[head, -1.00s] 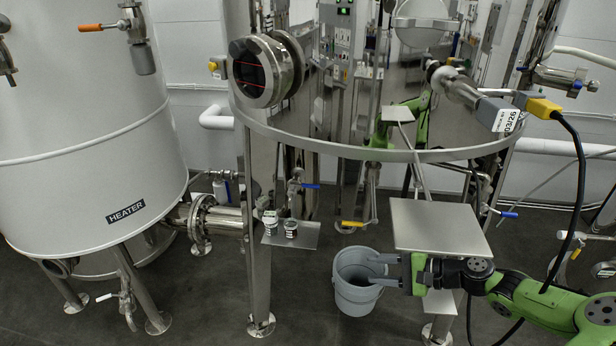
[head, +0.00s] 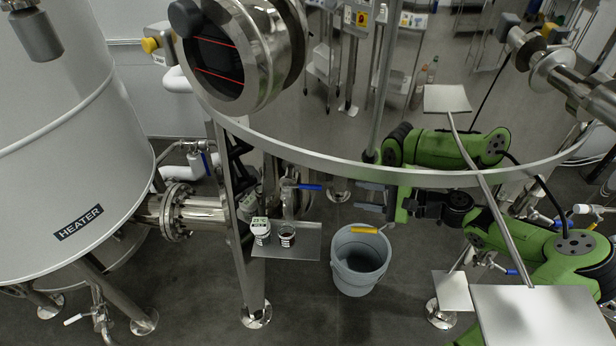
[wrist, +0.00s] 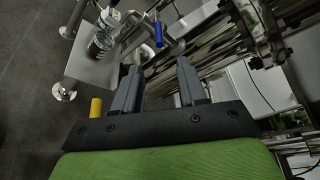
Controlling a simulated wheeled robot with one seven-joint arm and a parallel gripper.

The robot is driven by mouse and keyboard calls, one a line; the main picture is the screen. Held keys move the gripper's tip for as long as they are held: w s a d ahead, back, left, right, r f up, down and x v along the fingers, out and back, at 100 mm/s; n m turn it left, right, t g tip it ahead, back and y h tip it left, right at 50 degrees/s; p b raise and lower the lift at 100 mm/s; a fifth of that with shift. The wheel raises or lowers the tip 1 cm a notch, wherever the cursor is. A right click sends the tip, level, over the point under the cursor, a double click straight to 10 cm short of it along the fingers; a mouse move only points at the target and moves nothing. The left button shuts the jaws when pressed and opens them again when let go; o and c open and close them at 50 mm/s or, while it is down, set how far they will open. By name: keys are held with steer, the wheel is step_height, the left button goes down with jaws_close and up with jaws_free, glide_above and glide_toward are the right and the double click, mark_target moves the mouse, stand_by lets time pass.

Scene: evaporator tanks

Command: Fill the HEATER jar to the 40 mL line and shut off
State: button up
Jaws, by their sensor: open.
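Two small labelled jars stand on a small metal shelf (head: 262,251). The left jar (head: 260,232) has a white and green top; the right jar (head: 287,236) looks dark. Their writing is too small to read, so I cannot tell which is HEATER. A valve with a blue handle (head: 308,187) is above the shelf. My gripper (head: 358,196) is open and empty, right of the blue handle and apart from it. In the wrist view the open fingers (wrist: 158,66) point toward the blue handle (wrist: 158,35), with the jars (wrist: 103,36) to its left.
The white tank labelled HEATER (head: 78,222) stands at left. A steel leg (head: 240,230) stands left of the shelf. Flat plates (head: 545,318) are at right.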

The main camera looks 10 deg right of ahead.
mark_target(318, 189)
steer(key=b+x, duration=0.1)
steer(key=x, duration=1.4)
steer(key=shift+s+a, duration=0.1)
steer(key=shift+s, duration=0.1)
steer(key=shift+c, duration=0.4)
jaws_close()
